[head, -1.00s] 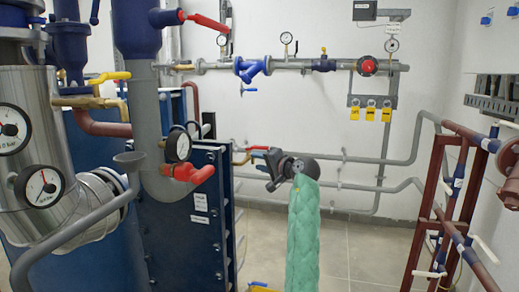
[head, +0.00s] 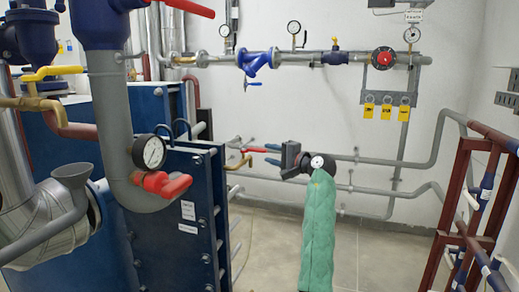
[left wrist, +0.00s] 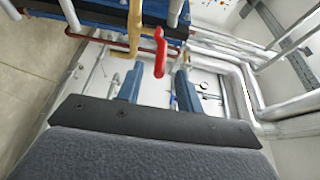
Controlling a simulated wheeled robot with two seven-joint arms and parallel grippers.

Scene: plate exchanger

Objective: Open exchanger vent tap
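A brass tap (head: 238,163) with a small red lever (head: 256,150) stands out from the far side of the blue plate exchanger (head: 160,235). My left gripper (head: 267,154) is just right of the lever, its blue fingers apart and pointing left at it. In the left wrist view the red lever (left wrist: 160,50) hangs from the brass body (left wrist: 135,42), ahead of the gap between the two blue fingers (left wrist: 158,85). I see no contact with the lever. The gripper is empty. My right gripper is not in view.
A grey pipe with a gauge (head: 149,152) and a larger red lever (head: 165,184) stands nearer, left of the gripper. Grey pipes (head: 390,160) run along the back wall. A dark red frame (head: 460,190) stands at right. The floor between is clear.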

